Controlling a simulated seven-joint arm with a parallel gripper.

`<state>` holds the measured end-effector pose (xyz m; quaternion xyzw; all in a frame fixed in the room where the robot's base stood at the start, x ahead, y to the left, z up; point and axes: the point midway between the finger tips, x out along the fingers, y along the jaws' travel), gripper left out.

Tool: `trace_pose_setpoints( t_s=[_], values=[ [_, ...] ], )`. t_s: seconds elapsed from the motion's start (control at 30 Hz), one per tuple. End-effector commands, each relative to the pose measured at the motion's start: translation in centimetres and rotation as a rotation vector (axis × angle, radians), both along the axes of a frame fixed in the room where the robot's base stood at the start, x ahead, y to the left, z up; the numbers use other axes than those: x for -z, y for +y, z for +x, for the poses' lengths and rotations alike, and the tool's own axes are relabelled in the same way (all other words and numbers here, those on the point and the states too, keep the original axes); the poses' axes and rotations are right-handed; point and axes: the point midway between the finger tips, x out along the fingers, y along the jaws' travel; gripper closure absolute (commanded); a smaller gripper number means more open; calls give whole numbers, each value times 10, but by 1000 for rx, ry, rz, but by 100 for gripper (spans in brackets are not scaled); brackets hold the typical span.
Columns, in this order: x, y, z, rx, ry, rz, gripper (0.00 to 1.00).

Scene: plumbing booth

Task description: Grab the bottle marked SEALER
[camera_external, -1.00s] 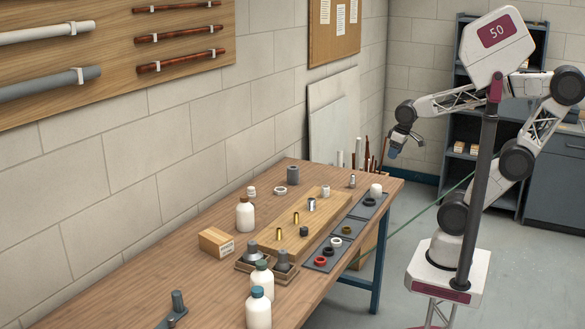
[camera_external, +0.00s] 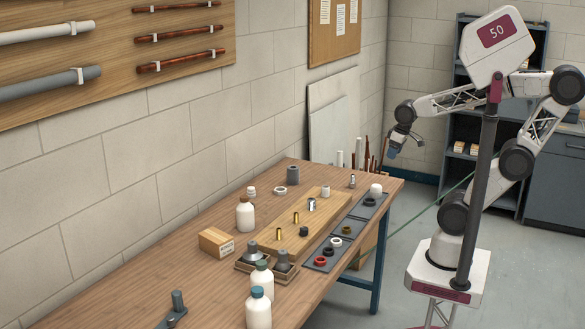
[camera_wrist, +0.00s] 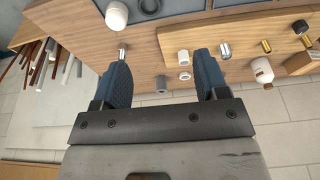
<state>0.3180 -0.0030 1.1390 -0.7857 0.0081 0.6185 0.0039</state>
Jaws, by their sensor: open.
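Three white bottles stand on the wooden bench in the external view. One with a brown-red cap (camera_external: 245,214) stands near the wall side, and two with blue-green caps, one (camera_external: 262,276) and another (camera_external: 258,308), stand at the near end. No label can be read, so I cannot tell which is marked SEALER. The wrist view shows one white bottle (camera_wrist: 262,70) at the right. My gripper (camera_external: 398,148) is off the bench's far right end, raised, away from the bottles. In the wrist view its blue fingers (camera_wrist: 162,72) are apart with nothing held between them.
The bench (camera_external: 180,262) also carries a cardboard box (camera_external: 216,242), a wooden board (camera_external: 272,240) with small fittings, dark trays (camera_external: 345,228) with rings, and grey fittings in wooden holders (camera_external: 284,268). A grey clamp-like piece (camera_external: 175,308) sits at the near end. Pipes hang on the wall.

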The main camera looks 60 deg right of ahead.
Motion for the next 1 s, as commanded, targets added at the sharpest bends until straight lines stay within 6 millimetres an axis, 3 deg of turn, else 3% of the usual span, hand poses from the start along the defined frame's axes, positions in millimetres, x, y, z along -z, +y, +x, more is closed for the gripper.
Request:
trace_pose_setpoints(
  t_s=[0.17, 0.37, 0.7, 1.0],
  values=[
    [-1, 9, 21, -25, -30, 14, 33],
    [-2, 34, 74, -83, -115, 51, 33],
    [2, 107, 190, -186, -319, 123, 33],
    [20, 182, 282, -239, -497, 162, 33]
  ],
)
